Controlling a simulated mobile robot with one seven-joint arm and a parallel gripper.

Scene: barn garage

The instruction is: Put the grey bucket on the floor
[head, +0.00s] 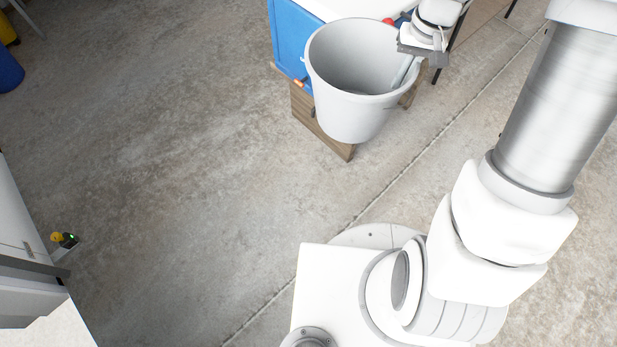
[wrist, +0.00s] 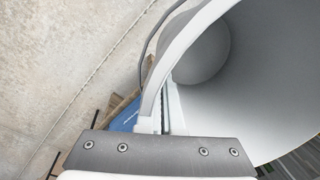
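The grey bucket (head: 352,112) is at the top middle of the head view, its open mouth facing up toward the camera. My gripper (head: 408,72) is at the bucket's right rim, with one finger showing inside the mouth. In the wrist view, the bucket (wrist: 255,85) fills the right side, and its wall runs between the fingers of my gripper (wrist: 164,108), which look shut on it. The bucket's underside is hidden, so I cannot tell whether it touches anything below. The concrete floor (head: 190,150) shows widely on the left.
A wooden crate or block (head: 335,146) and a blue box with a white top (head: 288,40) are below and behind the bucket. A white cabinet (head: 20,225) stands at the left edge, with a small yellow and dark item (head: 62,239) beside it. The floor between is clear.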

